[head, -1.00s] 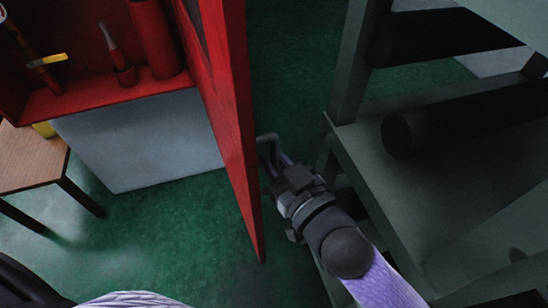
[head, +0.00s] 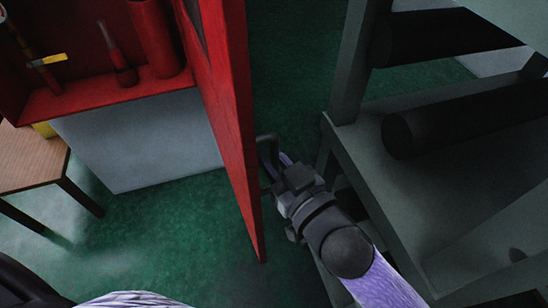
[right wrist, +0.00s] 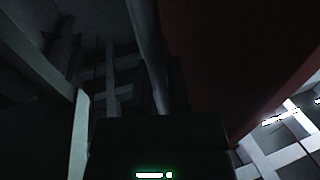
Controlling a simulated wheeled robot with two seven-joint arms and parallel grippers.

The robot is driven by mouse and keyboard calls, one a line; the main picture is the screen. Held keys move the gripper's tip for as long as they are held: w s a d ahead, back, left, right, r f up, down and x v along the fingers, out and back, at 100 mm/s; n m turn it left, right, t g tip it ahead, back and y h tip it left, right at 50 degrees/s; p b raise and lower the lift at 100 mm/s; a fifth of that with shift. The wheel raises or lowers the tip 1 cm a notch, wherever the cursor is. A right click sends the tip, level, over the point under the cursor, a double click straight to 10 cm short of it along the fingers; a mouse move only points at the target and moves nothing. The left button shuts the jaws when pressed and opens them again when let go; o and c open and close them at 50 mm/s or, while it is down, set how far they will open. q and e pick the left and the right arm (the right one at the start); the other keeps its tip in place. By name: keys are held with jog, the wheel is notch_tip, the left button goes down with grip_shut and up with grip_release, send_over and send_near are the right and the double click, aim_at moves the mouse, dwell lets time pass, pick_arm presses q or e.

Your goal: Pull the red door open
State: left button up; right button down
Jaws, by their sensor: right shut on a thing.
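The red door (head: 228,120) stands swung open from the red cabinet, seen nearly edge-on in the head view. A grey bar handle (head: 266,146) sticks out from its right-hand face. My right gripper (head: 276,178) is shut on this handle, close beside the door; its fingertips are partly hidden. In the right wrist view the door (right wrist: 240,50) is a dark red surface at the upper right, and the handle (right wrist: 150,60) is a grey bar running down to the gripper. My left gripper is not in view.
The open red cabinet (head: 95,98) holds a red cylinder (head: 152,38) and an extinguisher-like thing (head: 120,55). A small wooden table (head: 28,160) stands at the left. A grey rack (head: 400,205) with dark rollers stands close to my right arm. Green floor (head: 180,235) is clear left of the door.

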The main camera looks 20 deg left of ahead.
jog(key=w+d, duration=0.6)
jog(key=shift+w+d+f, duration=0.15)
jog(key=shift+w+d, duration=0.05)
jog(key=shift+w, duration=0.15)
jog(key=c, duration=0.6)
grip_release()
jog(key=v, duration=1)
